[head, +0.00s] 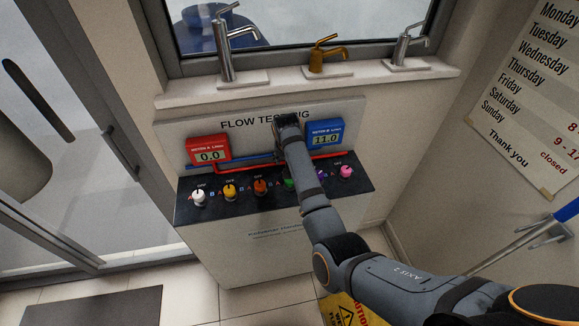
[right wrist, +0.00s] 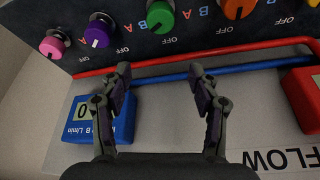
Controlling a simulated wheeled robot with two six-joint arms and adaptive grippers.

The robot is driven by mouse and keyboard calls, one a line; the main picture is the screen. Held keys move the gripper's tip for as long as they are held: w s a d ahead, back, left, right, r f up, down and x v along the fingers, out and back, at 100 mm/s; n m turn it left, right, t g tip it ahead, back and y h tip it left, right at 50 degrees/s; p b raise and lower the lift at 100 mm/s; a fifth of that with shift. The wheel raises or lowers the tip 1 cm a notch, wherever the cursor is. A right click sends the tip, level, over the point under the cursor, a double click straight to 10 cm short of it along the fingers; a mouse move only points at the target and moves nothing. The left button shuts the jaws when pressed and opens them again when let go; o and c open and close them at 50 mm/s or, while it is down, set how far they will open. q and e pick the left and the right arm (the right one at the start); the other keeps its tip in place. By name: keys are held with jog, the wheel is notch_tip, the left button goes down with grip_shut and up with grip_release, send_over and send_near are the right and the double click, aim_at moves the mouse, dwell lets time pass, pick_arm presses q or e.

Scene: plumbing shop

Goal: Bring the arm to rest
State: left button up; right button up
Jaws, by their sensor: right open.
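My right arm reaches in from the lower right in the head view, and its wrist end is over the flow testing panel (head: 240,125), between the red meter (head: 208,149) and the blue meter (head: 325,133). In the right wrist view my right gripper (right wrist: 158,82) is open, with nothing between its fingers. Its fingertips point towards the red pipe (right wrist: 200,58) and the blue pipe (right wrist: 225,68). Whether they touch the panel or pipes, I cannot tell. My left gripper is not in view.
Several coloured knobs stand on the dark strip below, including white (head: 199,197), yellow (head: 229,192), orange (head: 260,187) and pink (head: 346,172); my arm partly hides green and purple ones. Taps stand on the sill (head: 180,97) above. A yellow caution sign (head: 345,311) is on the floor.

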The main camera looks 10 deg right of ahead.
dwell(0.4)
jog(key=s+d+f, duration=0.4)
jog(key=s+d, duration=0.1)
jog(key=s, duration=0.3)
jog(key=s+d+f, duration=0.4)
jog(key=s+d, duration=0.1)
jog(key=s, duration=0.3)
jog(key=s+d+r+n, duration=0.1)
jog(key=s+r+n, duration=0.1)
jog(key=s, duration=0.7)
jog(key=s+r+n, duration=0.2)
jog(key=s, duration=0.7)
notch_tip(320, 180, down, 29)
jog(key=s+d+g+b, duration=0.2)
jog(key=d+b, duration=0.1)
jog(key=b, duration=0.1)
jog(key=s+f+g+b, duration=0.1)
jog(key=s+f+b, duration=0.3)
jog(key=s+f, duration=1.4)
notch_tip(320, 180, down, 3)
jog(key=shift+s+d, duration=0.35)
